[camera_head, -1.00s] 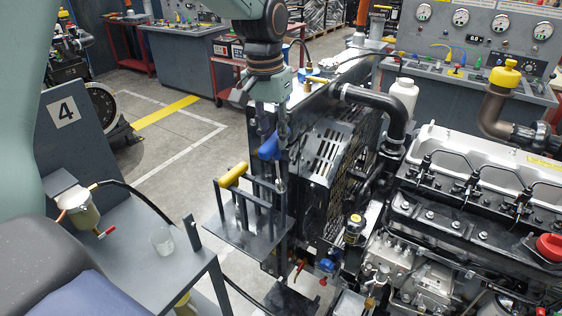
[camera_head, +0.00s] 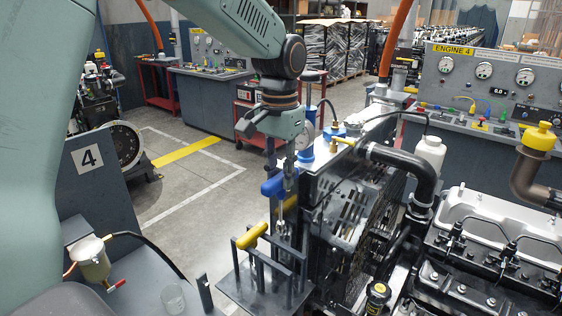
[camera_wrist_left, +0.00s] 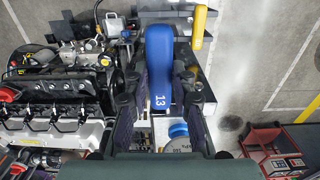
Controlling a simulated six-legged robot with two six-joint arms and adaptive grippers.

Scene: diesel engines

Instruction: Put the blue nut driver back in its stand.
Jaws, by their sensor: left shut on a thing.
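The blue nut driver (camera_head: 273,186) is held by my left gripper (camera_head: 289,178), above the stand. In the left wrist view the blue nut driver (camera_wrist_left: 159,60) shows its handle, marked 13, between the fingers of my left gripper (camera_wrist_left: 158,98). Its metal shaft points down; the tip is hard to make out among the stand's posts. The stand (camera_head: 236,290) is a dark shelf with several upright posts, fixed beside the radiator. A yellow-handled driver (camera_head: 252,236) sits in it, just left of and below the blue one. My right gripper is not in view.
The radiator (camera_head: 345,215) and engine (camera_head: 480,245) stand close on the right. A dark side table with a clear cup (camera_head: 173,298) and a filter bowl (camera_head: 91,260) is at left. The floor (camera_head: 190,195) between is clear.

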